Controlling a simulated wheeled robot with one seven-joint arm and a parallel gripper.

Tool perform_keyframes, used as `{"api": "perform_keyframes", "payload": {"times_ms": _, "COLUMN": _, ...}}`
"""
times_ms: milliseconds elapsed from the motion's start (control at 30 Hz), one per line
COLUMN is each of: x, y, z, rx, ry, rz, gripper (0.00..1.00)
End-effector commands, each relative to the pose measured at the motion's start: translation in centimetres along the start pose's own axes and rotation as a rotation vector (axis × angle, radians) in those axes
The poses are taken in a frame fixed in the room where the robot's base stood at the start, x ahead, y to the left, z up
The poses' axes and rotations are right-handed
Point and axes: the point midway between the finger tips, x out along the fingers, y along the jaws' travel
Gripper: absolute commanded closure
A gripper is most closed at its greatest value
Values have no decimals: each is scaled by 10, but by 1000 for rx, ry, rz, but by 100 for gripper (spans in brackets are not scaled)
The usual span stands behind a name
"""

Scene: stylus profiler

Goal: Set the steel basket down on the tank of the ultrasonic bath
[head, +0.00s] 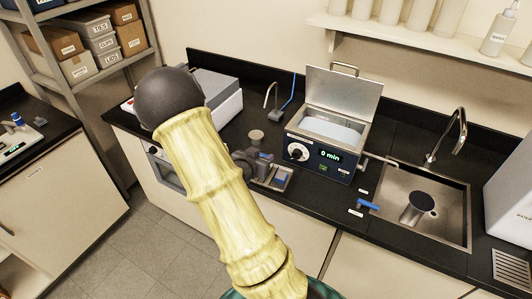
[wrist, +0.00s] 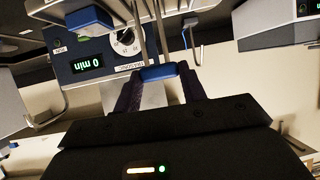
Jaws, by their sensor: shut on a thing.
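The ultrasonic bath (head: 304,168) stands on the black bench in the head view. Its lid (head: 345,92) is raised and its tank (head: 332,131) is open at the top. Its display reads 0 min. The bath's dark front panel also shows at upper left in the wrist view (wrist: 98,48). My gripper (head: 262,162) is left of the bath in the head view, partly behind my arm. In the wrist view its fingers are shut on the blue grip of the steel basket (wrist: 158,73). Thin steel rods run up from this grip.
A steel sink (head: 455,225) with a tap (head: 460,130) lies right of the bath. A shelf with bottles (head: 497,35) hangs above. A grey-white instrument (head: 220,92) stands at left behind my arm.

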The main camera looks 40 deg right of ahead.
Motion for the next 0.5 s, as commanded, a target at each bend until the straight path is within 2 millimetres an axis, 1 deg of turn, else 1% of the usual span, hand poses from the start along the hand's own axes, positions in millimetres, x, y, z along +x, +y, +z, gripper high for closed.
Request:
{"api": "perform_keyframes", "payload": {"times_ms": 267, "x": -16, "y": -23, "z": 31, "rx": -67, "ry": -3, "rz": -133, "gripper": 100}}
{"api": "perform_keyframes", "payload": {"times_ms": 367, "x": -24, "y": -34, "z": 46, "rx": -99, "ry": -3, "rz": -199, "gripper": 100}}
{"api": "perform_keyframes", "payload": {"times_ms": 500, "x": -38, "y": -54, "z": 73, "rx": -156, "ry": -6, "rz": -317, "gripper": 100}}
